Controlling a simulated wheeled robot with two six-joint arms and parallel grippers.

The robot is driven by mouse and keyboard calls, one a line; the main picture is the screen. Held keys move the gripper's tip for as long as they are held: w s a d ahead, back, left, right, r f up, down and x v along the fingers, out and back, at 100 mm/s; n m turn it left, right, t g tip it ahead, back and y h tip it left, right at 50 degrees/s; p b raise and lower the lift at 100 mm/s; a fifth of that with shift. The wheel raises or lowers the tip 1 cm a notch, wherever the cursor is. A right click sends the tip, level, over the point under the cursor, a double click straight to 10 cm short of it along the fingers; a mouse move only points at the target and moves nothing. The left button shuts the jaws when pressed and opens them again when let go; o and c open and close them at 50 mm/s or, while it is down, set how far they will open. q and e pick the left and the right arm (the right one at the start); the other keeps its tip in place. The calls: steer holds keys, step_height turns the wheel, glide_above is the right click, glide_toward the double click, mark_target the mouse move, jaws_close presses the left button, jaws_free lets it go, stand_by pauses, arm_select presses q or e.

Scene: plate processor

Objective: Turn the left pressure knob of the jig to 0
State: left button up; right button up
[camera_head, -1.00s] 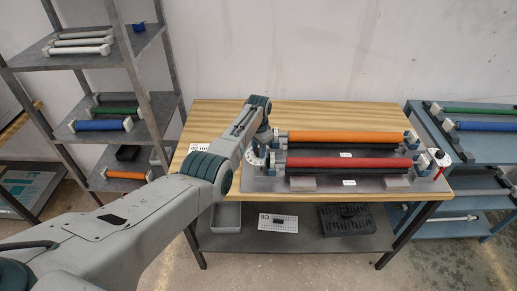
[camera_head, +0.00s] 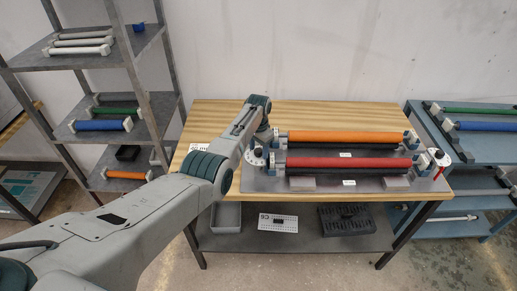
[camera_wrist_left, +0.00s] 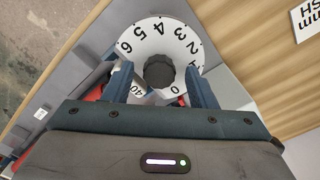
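The jig (camera_head: 270,184) is a grey plate on the wooden table, carrying an orange roller (camera_head: 345,137) and a red roller (camera_head: 345,162). Its left pressure knob has a white dial (camera_head: 256,162) at the left end. In the left wrist view, the black knob (camera_wrist_left: 160,72) sits in the middle of the white dial marked 0 to 6; the 0 lies at its lower right. My left gripper (camera_wrist_left: 160,75) is open, its blue fingers on either side of the knob with visible gaps. It also shows above the dial in the head view (camera_head: 264,138). My right gripper is out of view.
The right knob (camera_head: 438,156) has a white dial with a red part. A white label (camera_head: 200,148) lies left of the jig. The table's back strip is clear. Shelves with rollers stand left (camera_head: 105,58) and right (camera_head: 474,150). A grey bin (camera_head: 226,218) is below.

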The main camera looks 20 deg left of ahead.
mark_target(259, 150)
arm_select(q)
steer(key=shift+r, duration=0.1)
step_height(259, 150, up, 11)
steer(key=b, duration=0.3)
steer(key=shift+f, duration=0.2)
stand_by(0.3)
